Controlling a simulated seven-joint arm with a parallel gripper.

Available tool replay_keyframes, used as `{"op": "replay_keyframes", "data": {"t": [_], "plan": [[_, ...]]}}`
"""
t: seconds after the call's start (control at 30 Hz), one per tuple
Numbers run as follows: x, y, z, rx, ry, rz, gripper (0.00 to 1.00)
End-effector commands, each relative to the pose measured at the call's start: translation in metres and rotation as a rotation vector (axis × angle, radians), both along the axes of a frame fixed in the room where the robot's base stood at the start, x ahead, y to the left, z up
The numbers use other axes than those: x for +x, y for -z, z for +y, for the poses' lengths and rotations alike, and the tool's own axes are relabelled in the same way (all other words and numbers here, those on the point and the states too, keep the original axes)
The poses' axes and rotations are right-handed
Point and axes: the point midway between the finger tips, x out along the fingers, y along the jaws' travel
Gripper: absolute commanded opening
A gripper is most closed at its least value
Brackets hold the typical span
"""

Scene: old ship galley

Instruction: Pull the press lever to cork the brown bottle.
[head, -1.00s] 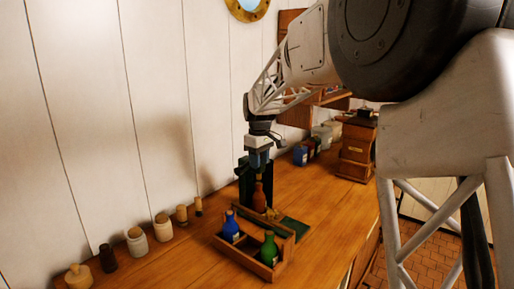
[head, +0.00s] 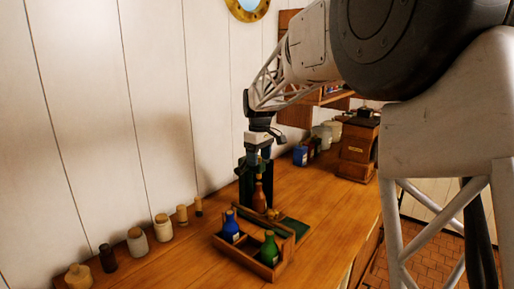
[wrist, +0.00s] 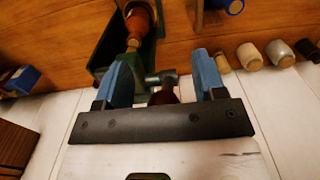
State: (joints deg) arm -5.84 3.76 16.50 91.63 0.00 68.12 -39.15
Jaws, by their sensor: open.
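The brown bottle (head: 259,195) stands upright at the dark green press (head: 245,182). In the wrist view the bottle (wrist: 139,22) has a pale, cork-like piece at its neck end; I cannot tell how deep it sits. The press lever (wrist: 163,80) is green-grey with a dark red knob (wrist: 163,96). My gripper (head: 260,158) is above the press. In the wrist view my gripper (wrist: 160,80) is open, with one blue finger on each side of the lever and visible gaps. The knob is partly hidden by the gripper body.
A wooden caddy (head: 231,252) with a blue bottle (head: 231,228) and a green bottle (head: 269,247) stands in front of the press. Several jars and corks line the wall at left. A wooden box (head: 358,150) stands at back right.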

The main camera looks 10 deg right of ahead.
Motion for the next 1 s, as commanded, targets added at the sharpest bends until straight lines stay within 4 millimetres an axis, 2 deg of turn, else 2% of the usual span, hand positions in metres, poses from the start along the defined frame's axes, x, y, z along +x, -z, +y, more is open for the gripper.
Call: {"op": "replay_keyframes", "data": {"t": [0.7, 1.0], "plan": [[0.000, -0.051, 0.000, 0.000, 0.000, 0.000, 0.64], [0.000, -0.059, 0.000, 0.000, 0.000, 0.000, 0.64]]}}
